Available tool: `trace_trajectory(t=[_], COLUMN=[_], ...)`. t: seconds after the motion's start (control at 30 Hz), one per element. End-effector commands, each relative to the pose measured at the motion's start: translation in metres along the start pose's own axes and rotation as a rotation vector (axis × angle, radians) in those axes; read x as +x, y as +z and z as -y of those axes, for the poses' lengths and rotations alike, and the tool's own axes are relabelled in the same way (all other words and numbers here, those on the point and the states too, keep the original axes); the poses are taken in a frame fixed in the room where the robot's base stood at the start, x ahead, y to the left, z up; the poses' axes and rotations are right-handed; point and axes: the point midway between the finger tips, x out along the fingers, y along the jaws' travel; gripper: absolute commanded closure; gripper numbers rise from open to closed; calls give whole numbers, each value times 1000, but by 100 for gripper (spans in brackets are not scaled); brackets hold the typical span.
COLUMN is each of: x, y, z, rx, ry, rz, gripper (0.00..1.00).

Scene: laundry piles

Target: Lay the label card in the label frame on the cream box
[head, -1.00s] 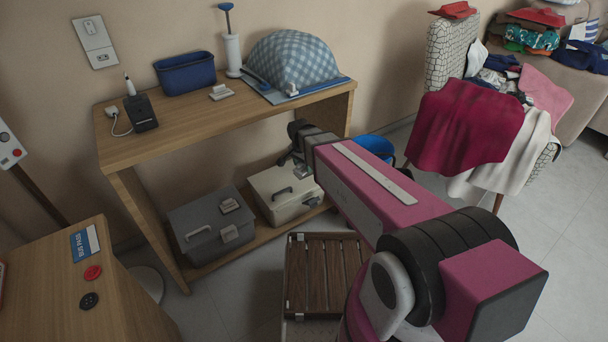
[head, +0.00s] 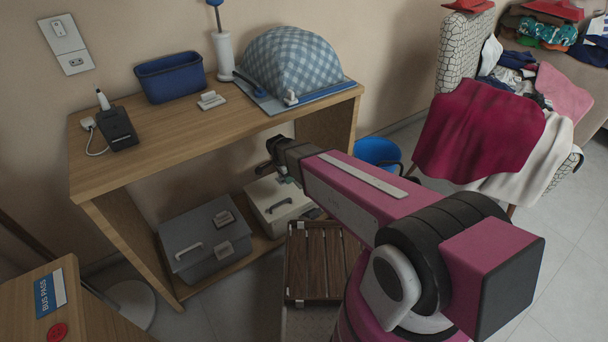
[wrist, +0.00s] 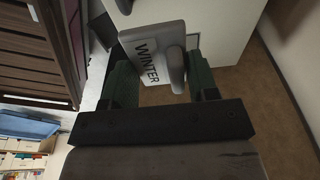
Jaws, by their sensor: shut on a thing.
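The label card (wrist: 146,58), a grey plate printed WINTER with a raised grip tab, is held in my gripper (wrist: 160,72) in the wrist view. In the head view my gripper (head: 272,166) is in front of the shelf unit, above the cream box in the picture; the card is not clear there. The cream box (head: 268,193) stands on the lower shelf with a dark handle on its front, partly hidden by my arm. A pale box surface (wrist: 232,32) lies beyond the card.
A grey box (head: 190,235) stands left of the cream box. The wooden table top (head: 165,130) overhangs both. A desk corner (head: 85,315) is at lower left.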

Motion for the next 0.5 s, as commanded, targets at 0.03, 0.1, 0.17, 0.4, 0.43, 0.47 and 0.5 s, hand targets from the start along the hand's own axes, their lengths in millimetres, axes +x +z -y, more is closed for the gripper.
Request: trace_trajectory(t=[0.03,0.1,0.17,0.4,0.43,0.47,0.5], x=[1,5,12,46,51,55,61], y=[-1,-6,-12,-54,-59,-64,-71], z=[0,2,5,18,19,20,22], rx=[0,1,0,2,1,1,2], ry=[0,1,1,1,1,1,0], rz=[0,0,0,0,0,0,0], gripper=[72,72,72,72,72,72,72])
